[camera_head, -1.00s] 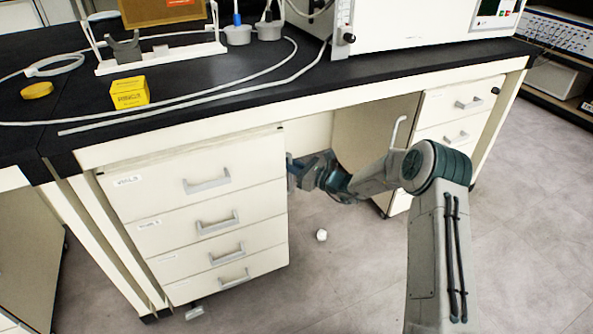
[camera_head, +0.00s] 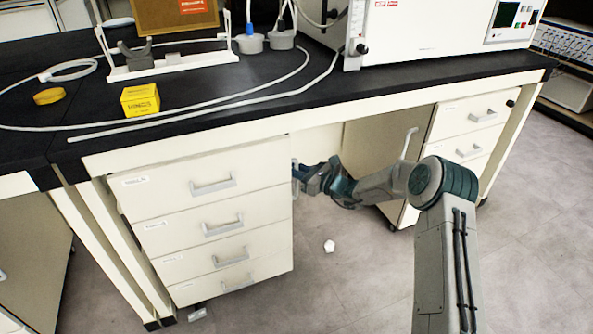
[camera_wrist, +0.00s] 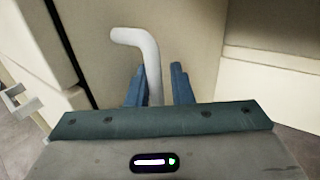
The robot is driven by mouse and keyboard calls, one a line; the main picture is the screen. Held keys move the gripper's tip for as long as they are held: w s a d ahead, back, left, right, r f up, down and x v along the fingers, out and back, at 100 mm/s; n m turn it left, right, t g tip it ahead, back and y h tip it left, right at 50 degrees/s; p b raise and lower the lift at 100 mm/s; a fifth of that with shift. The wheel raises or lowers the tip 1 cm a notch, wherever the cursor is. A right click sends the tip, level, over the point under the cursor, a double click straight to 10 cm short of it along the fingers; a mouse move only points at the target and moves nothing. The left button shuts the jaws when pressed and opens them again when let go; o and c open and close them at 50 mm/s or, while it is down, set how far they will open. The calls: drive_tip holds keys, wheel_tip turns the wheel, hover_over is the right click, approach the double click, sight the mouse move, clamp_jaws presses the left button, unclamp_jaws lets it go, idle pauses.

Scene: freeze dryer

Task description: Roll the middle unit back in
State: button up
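The middle unit (camera_head: 250,236) is a cream drawer cabinet with several grey handles, standing on castors below the bench between two other units. In the wrist view a white bent bar (camera_wrist: 152,62) rises in front of a beige side panel (camera_wrist: 95,35). My fingers (camera_wrist: 160,85) are apart, one each side of the bar, with a gap on the right. I cannot tell whether the left finger touches it.
A second drawer unit (camera_head: 468,147) stands under the bench on the right, with a white bent bar (camera_head: 410,143) by its side panel. A brown-sided unit (camera_head: 30,245) is at far left. A small white object (camera_head: 329,246) lies on the floor. The bench top (camera_head: 215,115) holds cables and a yellow box (camera_head: 140,100).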

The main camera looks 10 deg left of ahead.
drive_tip(key=shift+d, duration=0.1)
drive_tip(key=p+v, duration=0.4)
drive_tip(key=v, duration=0.9)
drive_tip(key=shift+s+d, duration=0.2)
drive_tip(key=shift+d, duration=0.1)
